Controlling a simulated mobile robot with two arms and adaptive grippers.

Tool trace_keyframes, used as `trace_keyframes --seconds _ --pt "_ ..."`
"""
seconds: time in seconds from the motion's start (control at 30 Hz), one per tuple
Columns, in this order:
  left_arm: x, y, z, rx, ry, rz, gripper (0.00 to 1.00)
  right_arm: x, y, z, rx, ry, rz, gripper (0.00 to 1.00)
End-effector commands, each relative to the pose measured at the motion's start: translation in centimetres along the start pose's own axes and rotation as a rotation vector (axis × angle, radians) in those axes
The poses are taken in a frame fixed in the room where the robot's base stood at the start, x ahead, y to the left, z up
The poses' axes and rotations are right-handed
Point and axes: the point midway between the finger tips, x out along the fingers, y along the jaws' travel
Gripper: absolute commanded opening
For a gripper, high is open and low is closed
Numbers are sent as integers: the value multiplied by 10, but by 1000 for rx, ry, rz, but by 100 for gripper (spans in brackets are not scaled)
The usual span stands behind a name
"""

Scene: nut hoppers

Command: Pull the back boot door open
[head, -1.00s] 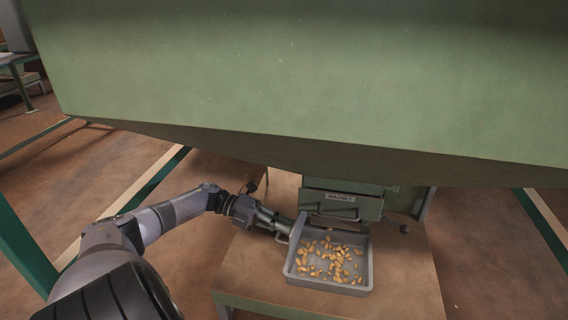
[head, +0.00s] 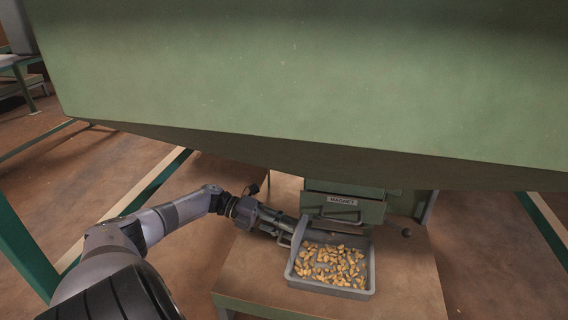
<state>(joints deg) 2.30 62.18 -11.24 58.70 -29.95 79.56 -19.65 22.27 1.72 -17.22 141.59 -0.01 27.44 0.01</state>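The large green hopper (head: 300,80) fills the upper part of the head view. Below it is a green outlet housing with a drawer front (head: 345,207) labelled MAGNET, which has a bar handle. I cannot pick out a back boot door; it may be hidden behind the housing or my gripper. My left gripper (head: 287,228) is low, at the left side of the outlet, by the upper left corner of the grey tray (head: 291,268). Its fingertips are small and partly merge with the tray edge, so I cannot tell its opening. My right gripper is out of view.
The tray holds many tan nuts (head: 335,267) and stands on a brown-topped table (head: 410,280) under the outlet. A dark round knob (head: 407,232) sticks out right of the drawer. Green frame legs (head: 25,245) stand at the left. Open floor lies around.

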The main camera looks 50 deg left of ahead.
Motion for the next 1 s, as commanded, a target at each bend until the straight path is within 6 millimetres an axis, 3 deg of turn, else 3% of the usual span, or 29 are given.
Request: trace_keyframes --seconds 0.23,0.6,0.8,1.0 --pt "-19 1 0 -1 0 3 28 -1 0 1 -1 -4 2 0" --pt "-96 0 2 1 -4 0 28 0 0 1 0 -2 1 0" --pt "-115 0 2 1 0 0 28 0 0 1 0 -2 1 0" --pt "-119 0 1 0 1 0 28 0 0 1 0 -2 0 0"
